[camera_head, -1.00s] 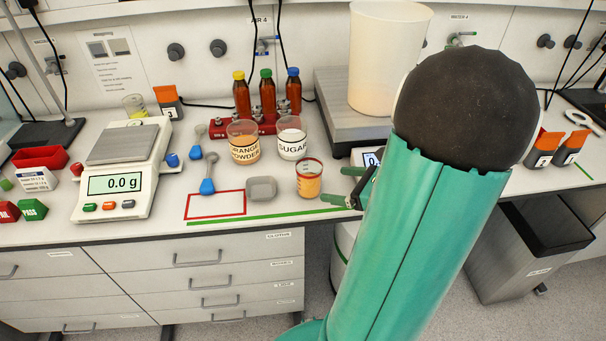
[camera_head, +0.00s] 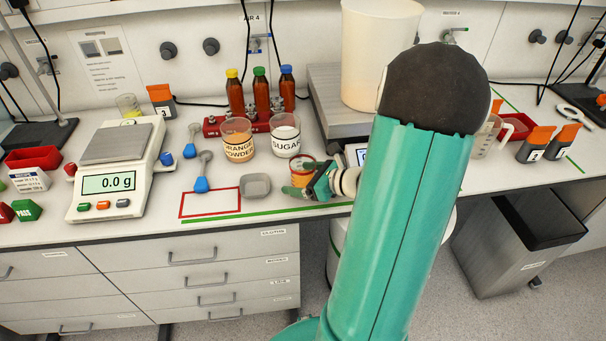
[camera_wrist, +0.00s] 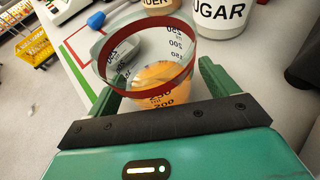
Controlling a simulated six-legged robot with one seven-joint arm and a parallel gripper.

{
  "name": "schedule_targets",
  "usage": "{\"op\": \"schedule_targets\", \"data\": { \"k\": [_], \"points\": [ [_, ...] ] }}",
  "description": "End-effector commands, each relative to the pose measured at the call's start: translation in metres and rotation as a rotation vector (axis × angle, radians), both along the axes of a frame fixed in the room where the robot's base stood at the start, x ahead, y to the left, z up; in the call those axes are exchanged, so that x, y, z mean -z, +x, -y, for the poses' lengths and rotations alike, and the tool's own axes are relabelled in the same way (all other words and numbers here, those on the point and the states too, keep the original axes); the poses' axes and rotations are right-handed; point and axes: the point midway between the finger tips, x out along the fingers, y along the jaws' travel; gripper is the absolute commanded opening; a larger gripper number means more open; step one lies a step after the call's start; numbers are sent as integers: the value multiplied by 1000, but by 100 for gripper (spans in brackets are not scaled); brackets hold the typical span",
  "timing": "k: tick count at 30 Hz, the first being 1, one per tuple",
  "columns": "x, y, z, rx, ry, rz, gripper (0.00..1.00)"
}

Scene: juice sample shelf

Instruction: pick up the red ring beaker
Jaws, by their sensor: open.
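The red ring beaker (camera_wrist: 145,78) is clear, with a red band near its rim and orange contents low inside. In the head view it stands on the bench (camera_head: 300,167), partly covered by my gripper (camera_head: 303,181). In the wrist view my gripper (camera_wrist: 157,84) is open, with one green finger on each side of the beaker. The beaker stands upright between the fingers; I cannot tell whether either touches it. Its lower part is hidden behind the dark palm edge.
The sugar beaker (camera_head: 285,141) and orange powder beaker (camera_head: 238,147) stand just behind. A grey weighing dish (camera_head: 255,186) lies close on the left, beside a red-outlined rectangle (camera_head: 210,202). A grey platform (camera_head: 335,110) with a large white container (camera_head: 377,62) stands behind right.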

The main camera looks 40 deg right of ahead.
Motion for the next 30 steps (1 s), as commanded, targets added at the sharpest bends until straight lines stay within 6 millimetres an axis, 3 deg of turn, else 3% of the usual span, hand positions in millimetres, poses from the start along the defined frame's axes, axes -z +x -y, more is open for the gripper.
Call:
{"op": "schedule_targets", "data": {
  "k": [1, 9, 20, 28, 30],
  "points": [
    [0, 0, 0, 0, 0, 0, 86],
    [0, 0, 0, 0, 0, 0, 33],
    [-4, 0, 0, -1, -2, 2, 32],
    [-33, 0, 0, -2, -6, 3, 32],
    [-43, -9, 2, 1, -6, 4, 32]
  ]
}}
